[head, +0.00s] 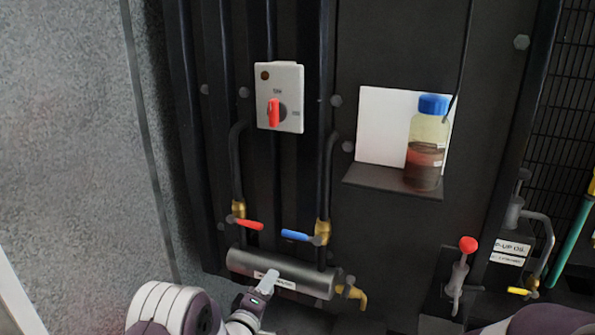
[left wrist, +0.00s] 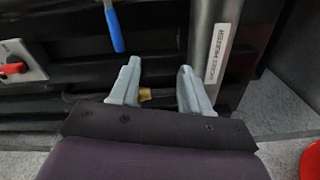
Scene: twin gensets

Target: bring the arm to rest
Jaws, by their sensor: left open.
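My left arm (head: 172,306) comes in at the bottom left of the head view. A small brass part (left wrist: 145,95) shows behind the fingers. My right gripper is not in view.
Above the cylinder are a red lever (head: 249,224) and a blue lever (head: 295,235) on pipes. A switch box (head: 280,97) is higher up. A blue-capped bottle (head: 427,145) stands on a shelf (head: 375,178). A red-knobbed lever (head: 467,245) is at right. Grey wall at left is bare.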

